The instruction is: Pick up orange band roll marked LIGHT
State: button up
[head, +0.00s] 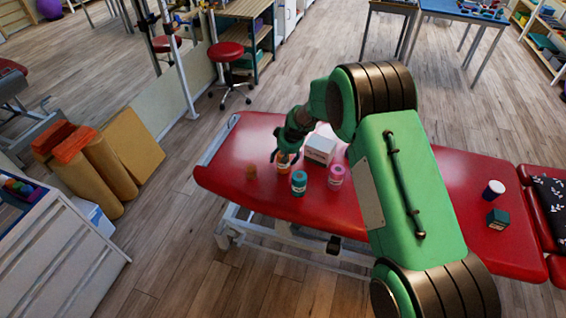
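An orange and white roll (283,168) stands on the red treatment table (222,168), right below my gripper (285,156). The finger tips reach down beside its top; I cannot tell whether they touch it or how far they are shut. A smaller amber-orange object (251,172) stands to the left of it. A teal roll (299,183) and a pink roll (336,177) stand to the right, apart from each other. Any word LIGHT is too small to read.
A white box (320,150) stands close to the right of my gripper. A dark blue and white cup (493,190) and a dark green box (497,218) are at the table's right part. The table's left end is clear.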

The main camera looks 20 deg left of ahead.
jog(key=c, duration=1.4)
jog(key=shift+o, duration=0.2)
jog(key=shift+r, duration=0.15)
notch_tip(320, 180, up, 10)
jog(key=shift+f+p, duration=0.1)
jog(key=shift+p, duration=0.95)
